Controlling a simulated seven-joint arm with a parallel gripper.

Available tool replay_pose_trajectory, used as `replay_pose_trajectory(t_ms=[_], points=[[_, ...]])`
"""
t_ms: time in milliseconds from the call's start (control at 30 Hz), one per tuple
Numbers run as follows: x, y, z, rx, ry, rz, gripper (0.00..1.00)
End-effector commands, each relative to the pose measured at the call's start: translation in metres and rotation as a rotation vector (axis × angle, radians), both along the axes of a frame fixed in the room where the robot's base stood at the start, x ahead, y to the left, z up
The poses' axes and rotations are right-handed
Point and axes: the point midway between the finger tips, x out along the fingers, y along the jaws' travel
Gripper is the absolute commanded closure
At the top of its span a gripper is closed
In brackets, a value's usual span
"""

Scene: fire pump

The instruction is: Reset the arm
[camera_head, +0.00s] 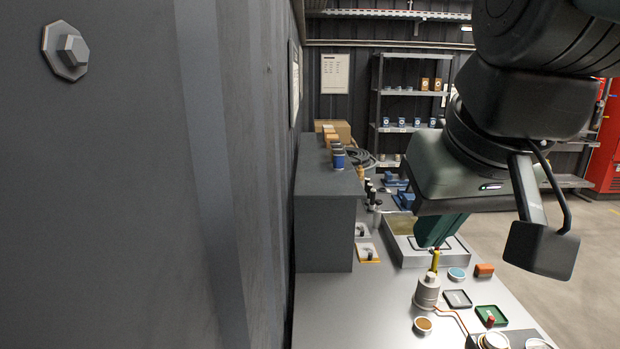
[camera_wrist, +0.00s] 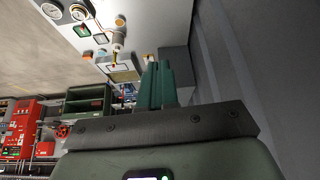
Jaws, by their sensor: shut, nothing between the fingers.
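My gripper (camera_head: 437,240) hangs over the workbench in the head view, its green fingers shut and pointing down. In the wrist view my gripper (camera_wrist: 157,68) also shows its two green fingers pressed together with nothing between them. In the head view a grey cylinder (camera_head: 428,290) with a yellow upright piece (camera_head: 435,260) stands just below the fingertips. I cannot tell whether the fingertips touch the yellow piece. A light grey tray (camera_head: 405,254) lies behind the fingers.
A dark grey box (camera_head: 325,220) stands at the bench's left, against the wall. The bench top's front left (camera_head: 340,310) is clear. Shelves (camera_head: 408,110) stand behind.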

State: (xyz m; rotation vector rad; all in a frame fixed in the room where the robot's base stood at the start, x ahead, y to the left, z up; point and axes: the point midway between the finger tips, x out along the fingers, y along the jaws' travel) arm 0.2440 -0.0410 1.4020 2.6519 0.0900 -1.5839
Motion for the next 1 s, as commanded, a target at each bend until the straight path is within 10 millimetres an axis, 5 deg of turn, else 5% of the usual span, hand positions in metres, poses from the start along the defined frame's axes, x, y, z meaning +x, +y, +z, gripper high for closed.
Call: replay_pose_trajectory(t_ms=[100, 233, 1000], points=[[-0.03, 0.012, -0.029, -0.01, -0.006, 0.0, 1.0], [-0.042, 0.016, -0.046, -0.001, 0.0, -0.03, 1.0], [-0.043, 0.016, -0.049, 0.003, 0.001, -0.039, 1.0]])
